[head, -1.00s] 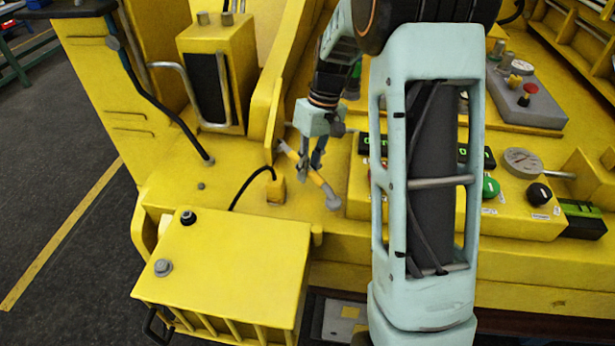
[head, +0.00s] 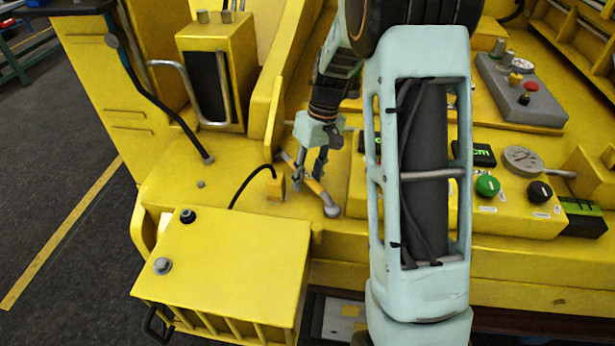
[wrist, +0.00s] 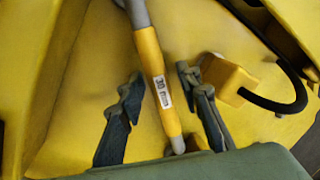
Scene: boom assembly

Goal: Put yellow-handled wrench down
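The yellow-handled wrench (head: 315,187) has grey ends and appears to lie on the yellow machine deck (head: 235,178). Its handle with a white size label also shows in the wrist view (wrist: 158,85). My gripper (head: 308,182) is just above the wrench and points down. In the wrist view my gripper (wrist: 159,78) has its fingers on either side of the handle, with a visible gap on both sides. Part of the handle is hidden behind the fingers in the head view.
A yellow block with a black cable (head: 275,188) stands close left of the wrench; it is beside the right finger in the wrist view (wrist: 228,78). A button panel (head: 500,205) is to the right. A yellow box (head: 225,260) is in front.

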